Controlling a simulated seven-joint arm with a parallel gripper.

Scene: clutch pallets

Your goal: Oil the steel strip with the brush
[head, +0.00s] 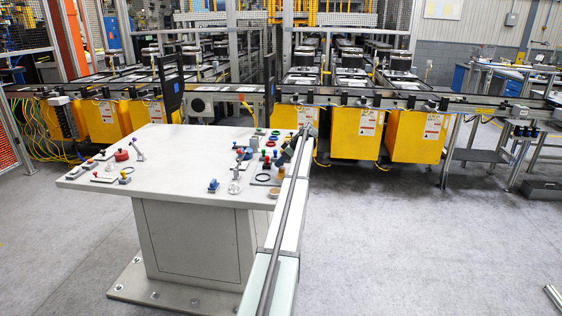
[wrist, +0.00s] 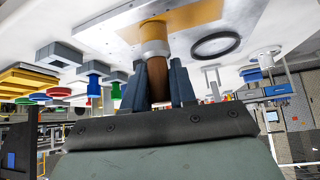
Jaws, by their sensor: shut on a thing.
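My gripper (wrist: 158,85) is shut on the brush's brown handle (wrist: 157,78) in the wrist view. The brush has a pale metal collar, and its tip end meets an amber patch on a grey metal plate with small holes, which looks like the steel strip (wrist: 95,38). I cannot tell if the bristles touch or hover just over it. In the head view, my gripper (head: 288,157) is low over the right side of the white table; the brush is too small to make out there.
The white table (head: 165,155) holds a black ring (wrist: 215,44), a red round part (head: 121,155), blue parts (head: 213,185) and several small coloured pieces around the gripper. A brown-topped round piece (head: 275,192) sits near the right edge.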

